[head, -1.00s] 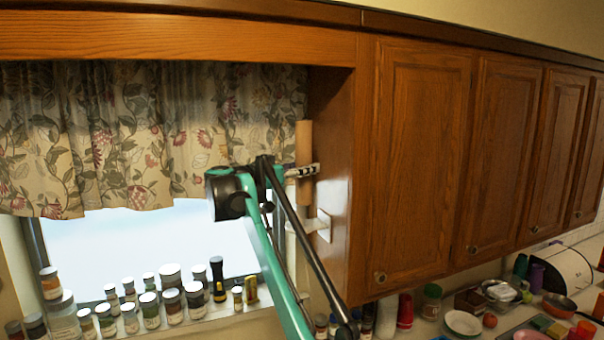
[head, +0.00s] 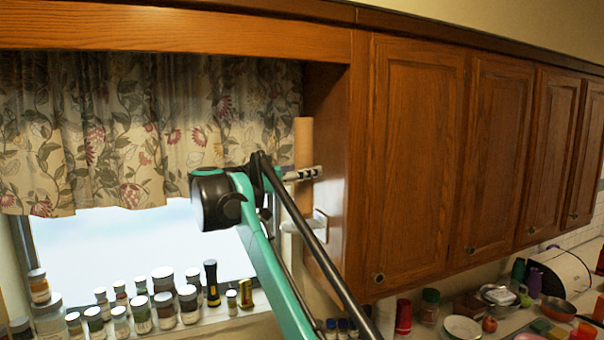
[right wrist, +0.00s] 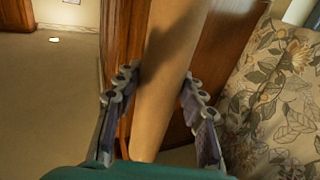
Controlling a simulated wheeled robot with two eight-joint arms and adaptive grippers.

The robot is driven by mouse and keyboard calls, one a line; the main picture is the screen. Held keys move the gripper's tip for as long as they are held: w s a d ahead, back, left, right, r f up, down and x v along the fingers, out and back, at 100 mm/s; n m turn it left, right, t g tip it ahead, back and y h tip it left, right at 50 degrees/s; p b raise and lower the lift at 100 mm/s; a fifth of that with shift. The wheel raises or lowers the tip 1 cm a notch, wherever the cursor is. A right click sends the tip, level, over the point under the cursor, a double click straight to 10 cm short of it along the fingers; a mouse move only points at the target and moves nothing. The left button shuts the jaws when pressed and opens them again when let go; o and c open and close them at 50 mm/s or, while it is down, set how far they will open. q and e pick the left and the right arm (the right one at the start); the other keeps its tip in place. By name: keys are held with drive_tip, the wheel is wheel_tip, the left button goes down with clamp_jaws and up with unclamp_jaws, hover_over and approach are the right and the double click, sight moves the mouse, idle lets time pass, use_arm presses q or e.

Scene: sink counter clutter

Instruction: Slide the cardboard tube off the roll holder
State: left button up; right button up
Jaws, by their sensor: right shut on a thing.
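The cardboard tube (head: 304,140) is a plain brown cylinder standing upright beside the cabinet's side panel in the head view. My right gripper (head: 302,174) is shut on it around its lower half. In the right wrist view the tube (right wrist: 165,75) runs between the two fingers of the gripper (right wrist: 158,95). The white roll holder (head: 320,217) is fixed to the cabinet side, just below the gripper. The tube's lower end is close to the holder and partly hidden by my arm; I cannot tell whether they touch. My left gripper is not in view.
Wooden cabinets (head: 415,160) stand right of the tube. A floral curtain (head: 130,130) hangs behind on the left. Several jars (head: 165,308) line the sill below. Dishes and a white plate (head: 462,328) crowd the counter at lower right.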

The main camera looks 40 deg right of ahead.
drive_tip(key=shift+s+a, duration=0.15)
drive_tip(key=shift+s, duration=0.1)
drive_tip(key=s+a+f+b, duration=0.5)
drive_tip(key=s+f, duration=0.1)
drive_tip(key=s, duration=0.3)
drive_tip(key=s+a+f+b, duration=0.4)
drive_tip(key=s+f+b, duration=0.1)
drive_tip(key=s, duration=0.3)
drive_tip(key=shift+s+a+f+b, duration=0.4)
drive_tip(key=shift+f, duration=0.1)
idle(0.5)
idle(0.5)
